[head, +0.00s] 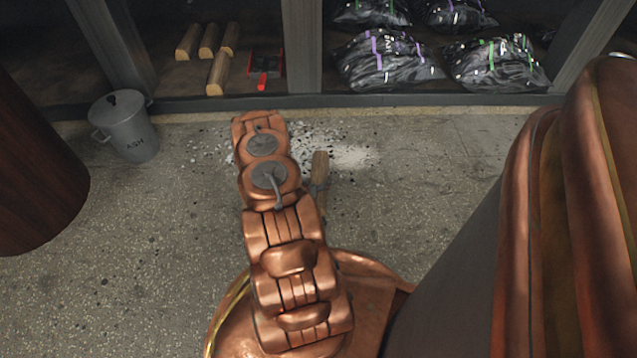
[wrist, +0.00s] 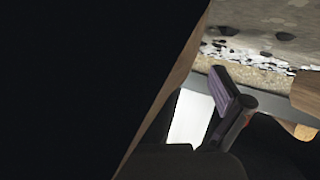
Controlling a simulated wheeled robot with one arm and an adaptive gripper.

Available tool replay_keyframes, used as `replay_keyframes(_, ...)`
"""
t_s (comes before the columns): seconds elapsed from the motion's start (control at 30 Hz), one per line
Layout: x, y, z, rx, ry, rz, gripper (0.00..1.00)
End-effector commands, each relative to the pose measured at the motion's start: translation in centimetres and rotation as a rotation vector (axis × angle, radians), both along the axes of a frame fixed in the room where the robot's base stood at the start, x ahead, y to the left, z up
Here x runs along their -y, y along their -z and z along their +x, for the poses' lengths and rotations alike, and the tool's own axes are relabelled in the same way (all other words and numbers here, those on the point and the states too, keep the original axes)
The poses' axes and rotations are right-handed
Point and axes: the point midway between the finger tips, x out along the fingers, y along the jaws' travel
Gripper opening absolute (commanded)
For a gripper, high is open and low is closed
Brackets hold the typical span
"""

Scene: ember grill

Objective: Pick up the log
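A log (head: 320,165), a brown wooden piece, shows just right of my copper arm in the head view, near the spilled ash. The arm hides part of it. A grey part of my gripper (head: 319,187) crosses the log there, but most of the gripper is hidden behind the arm. In the wrist view one dark finger (wrist: 230,97) is in sight. A brown wooden piece (wrist: 306,95) stands at the right edge there, and a large dark shape covers the left. I cannot tell whether the fingers grip the log or are only beside it.
Several split logs (head: 218,73) and a red-and-dark object (head: 264,70) lie on the shelf behind. Black bags (head: 385,62) fill the shelf at the right. A grey ash bin (head: 127,128) stands at left. Pale ash (head: 350,156) and dark bits litter the floor.

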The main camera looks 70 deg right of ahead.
Motion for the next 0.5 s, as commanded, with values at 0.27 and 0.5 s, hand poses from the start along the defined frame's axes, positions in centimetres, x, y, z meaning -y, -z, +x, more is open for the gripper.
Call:
replay_keyframes(0.27, 0.00, -0.01, 0.01, 0.001, 0.000, 0.000, 0.70)
replay_keyframes(0.5, -0.01, 0.00, 0.07, 0.000, -0.001, 0.000, 0.45)
